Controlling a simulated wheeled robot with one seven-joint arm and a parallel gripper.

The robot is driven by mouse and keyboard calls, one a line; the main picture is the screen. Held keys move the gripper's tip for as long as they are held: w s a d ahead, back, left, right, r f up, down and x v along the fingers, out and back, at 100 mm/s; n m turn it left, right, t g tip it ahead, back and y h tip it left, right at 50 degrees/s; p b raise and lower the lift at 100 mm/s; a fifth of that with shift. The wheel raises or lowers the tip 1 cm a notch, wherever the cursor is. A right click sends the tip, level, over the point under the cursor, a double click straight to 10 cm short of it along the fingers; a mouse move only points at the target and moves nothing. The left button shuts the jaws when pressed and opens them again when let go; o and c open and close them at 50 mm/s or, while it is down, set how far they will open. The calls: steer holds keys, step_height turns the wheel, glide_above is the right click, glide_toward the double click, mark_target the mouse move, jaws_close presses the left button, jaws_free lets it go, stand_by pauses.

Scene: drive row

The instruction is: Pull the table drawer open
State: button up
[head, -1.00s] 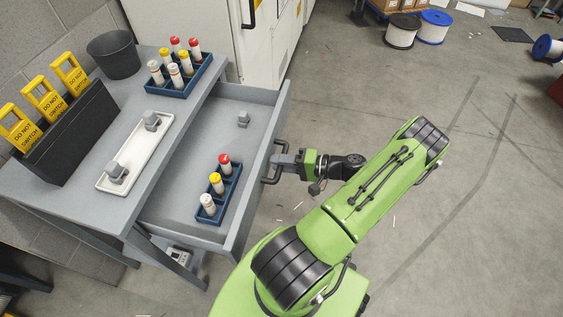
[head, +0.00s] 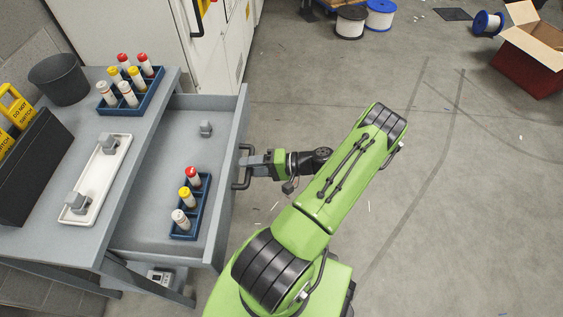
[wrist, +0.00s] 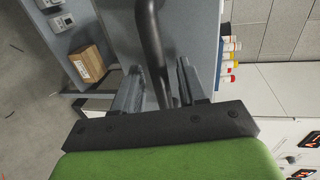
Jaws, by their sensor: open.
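The table drawer (head: 150,215) stands pulled well out of the grey table (head: 40,255). A blue rack (head: 185,232) with white tubes capped red, yellow and white lies in it, with a small grey block (head: 206,129) farther back. The dark bar handle (head: 240,180) is on the drawer's front panel. My gripper (head: 249,166) is at the handle, reaching it from the right. In the wrist view the handle (wrist: 152,45) runs between the two fingers of my gripper (wrist: 158,85), which stand apart on either side of it.
On the table are a white tray (head: 85,205) with grey pieces, a second blue tube rack (head: 150,102), a dark bin (head: 60,82) and a black holder (head: 40,165) with yellow tags. A white cabinet (head: 150,30) stands behind.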

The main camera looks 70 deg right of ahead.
steer(key=p+v, duration=0.1)
steer(key=v, duration=1.4)
steer(key=shift+a, duration=0.1)
steer(key=w+a+r+n+g+y+p, duration=0.25)
steer(key=w+a+r+n+g, duration=0.2)
steer(key=w+r+g, duration=0.65)
steer(key=w+a+r+n+g+h+p, duration=0.15)
steer(key=w+a+r+n+h, duration=0.25)
steer(key=w+a+r, duration=0.6)
steer(key=s+a+r+n+t+h+p, duration=0.1)
steer(key=s+a+r+n+h+p, duration=0.1)
steer(key=s+a+r, duration=0.3)
steer(key=s+a+r+n+t+h+p, duration=0.2)
steer(key=s+a+r, duration=0.3)
steer(key=a, duration=0.7)
steer(key=shift+s+a+r+n, duration=0.2)
steer(key=shift+s+r+n, duration=0.05)
steer(key=shift+r+n, duration=0.5)
